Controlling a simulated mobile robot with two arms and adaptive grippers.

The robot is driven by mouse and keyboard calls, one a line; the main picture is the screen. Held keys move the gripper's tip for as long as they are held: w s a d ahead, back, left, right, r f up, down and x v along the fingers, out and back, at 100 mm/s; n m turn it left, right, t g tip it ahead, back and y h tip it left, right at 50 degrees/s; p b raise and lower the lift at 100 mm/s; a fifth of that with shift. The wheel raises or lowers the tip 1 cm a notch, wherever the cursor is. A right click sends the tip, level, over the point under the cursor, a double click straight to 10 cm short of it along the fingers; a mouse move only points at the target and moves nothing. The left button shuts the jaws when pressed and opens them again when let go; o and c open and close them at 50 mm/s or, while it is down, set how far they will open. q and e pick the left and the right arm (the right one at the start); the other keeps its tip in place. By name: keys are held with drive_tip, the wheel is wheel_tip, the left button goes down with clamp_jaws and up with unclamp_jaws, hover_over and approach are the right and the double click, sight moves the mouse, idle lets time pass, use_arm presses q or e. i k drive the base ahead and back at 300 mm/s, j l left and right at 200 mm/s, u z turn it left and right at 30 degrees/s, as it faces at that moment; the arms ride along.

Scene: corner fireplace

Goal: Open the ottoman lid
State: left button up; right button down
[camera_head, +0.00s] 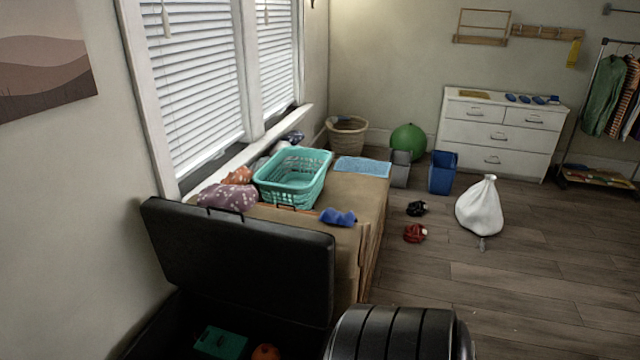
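The black ottoman (150,335) is at the lower left, partly cut off by the bottom edge. Its padded lid (240,262) stands raised, tilted up well clear of the box, with a small loop handle (226,213) at its top edge. The inside shows, holding a teal item (220,342) and an orange round item (265,352). Neither of my grippers is in view, and nothing visible touches the lid.
Behind the lid stands a brown bench (345,195) with a teal laundry basket (292,178) and cloths. A dark ribbed rounded form (398,335) is right of the ottoman.

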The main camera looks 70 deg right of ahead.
sight(282, 270)
drive_tip(key=k+u, duration=0.3)
drive_tip(key=k, duration=0.8)
drive_tip(key=k+l+u, duration=0.15)
drive_tip(key=l, duration=0.35)
drive_tip(key=k+l+u, duration=0.1)
drive_tip(key=k+l, duration=0.3)
drive_tip(key=k+l+u, duration=0.15)
drive_tip(key=k+l, duration=0.15)
drive_tip(key=l, duration=0.25)
drive_tip(key=k+l, duration=0.1)
drive_tip(key=l, duration=0.3)
drive_tip(key=l+u, duration=0.15)
drive_tip(key=l, duration=0.2)
drive_tip(key=k+l, duration=0.2)
drive_tip(key=l, duration=0.15)
drive_tip(key=k+l+u, duration=0.15)
drive_tip(key=l, duration=0.6)
drive_tip(key=k+l+u, duration=0.15)
drive_tip(key=l, duration=0.2)
